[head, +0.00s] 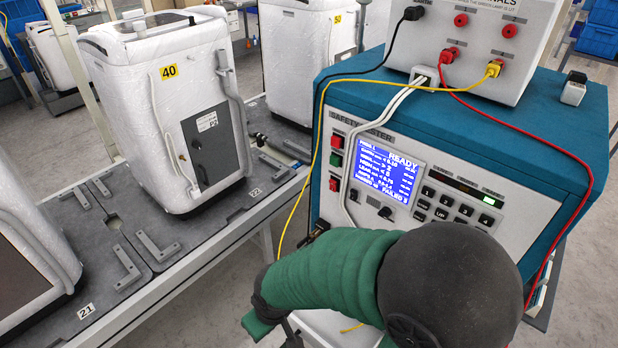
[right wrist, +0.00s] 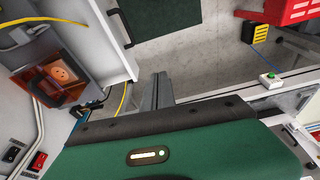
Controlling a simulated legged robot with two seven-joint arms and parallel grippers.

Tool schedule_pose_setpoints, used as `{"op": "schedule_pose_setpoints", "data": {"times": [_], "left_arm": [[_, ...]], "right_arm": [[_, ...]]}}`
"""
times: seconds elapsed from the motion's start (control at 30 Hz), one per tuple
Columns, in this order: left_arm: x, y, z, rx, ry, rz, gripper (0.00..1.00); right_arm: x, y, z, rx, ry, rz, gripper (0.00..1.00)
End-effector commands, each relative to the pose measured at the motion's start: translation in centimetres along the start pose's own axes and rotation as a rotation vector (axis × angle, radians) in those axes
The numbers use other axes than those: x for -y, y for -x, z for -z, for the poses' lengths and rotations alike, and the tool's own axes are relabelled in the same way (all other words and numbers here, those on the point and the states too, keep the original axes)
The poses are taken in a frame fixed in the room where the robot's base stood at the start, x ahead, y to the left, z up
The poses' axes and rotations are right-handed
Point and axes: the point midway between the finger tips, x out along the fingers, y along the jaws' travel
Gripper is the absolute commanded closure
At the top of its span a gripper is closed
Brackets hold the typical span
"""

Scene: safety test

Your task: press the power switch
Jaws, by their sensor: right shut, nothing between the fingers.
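The safety tester (head: 450,160) is a teal box with a light front and a lit blue screen (head: 385,170) reading READY. A red rocker-like switch (head: 334,184) sits low on its left front edge, below a green button (head: 335,160) and a red button (head: 337,141). No power label is readable. A red rocker also shows at lower left in the right wrist view (right wrist: 38,162), beside a black one (right wrist: 13,153). My right gripper (right wrist: 158,90) is shut and empty, apart from the switches. In the head view my green forearm hides the tester's lower front. My left gripper is out of view.
White and red cables and a yellow cable (head: 318,130) hang around the tester. The conveyor (head: 215,235) with wrapped appliances (head: 160,110) stands left, across a floor gap.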

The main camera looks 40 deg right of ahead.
Motion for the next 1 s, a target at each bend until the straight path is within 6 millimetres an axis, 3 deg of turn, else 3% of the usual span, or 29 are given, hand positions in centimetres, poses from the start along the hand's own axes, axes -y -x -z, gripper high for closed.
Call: {"op": "schedule_pose_setpoints", "data": {"times": [0.3,0.37,0.47,0.57,0.7,0.8,0.9,1.0], "left_arm": [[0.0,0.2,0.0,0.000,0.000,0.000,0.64],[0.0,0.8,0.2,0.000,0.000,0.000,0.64],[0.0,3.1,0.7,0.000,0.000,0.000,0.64],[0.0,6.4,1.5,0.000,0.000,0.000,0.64],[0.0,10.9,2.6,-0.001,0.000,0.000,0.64],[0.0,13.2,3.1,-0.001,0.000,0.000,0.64],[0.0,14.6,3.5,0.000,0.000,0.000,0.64],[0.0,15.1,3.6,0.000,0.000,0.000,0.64]], "right_arm": [[-0.1,0.1,0.1,0.002,-0.002,-0.001,1.00],[-0.5,0.3,0.8,0.010,-0.012,-0.004,1.00],[-2.5,0.5,3.4,0.049,-0.051,-0.034,1.00],[-7.5,-0.1,6.9,0.108,-0.097,-0.134,1.00],[-17.6,-0.4,11.5,0.176,-0.081,-0.393,1.00],[-23.5,0.9,15.0,0.192,0.001,-0.590,1.00],[-26.8,2.5,18.3,0.191,0.092,-0.738,1.00],[-28.1,3.3,20.3,0.186,0.152,-0.819,1.00]]}}
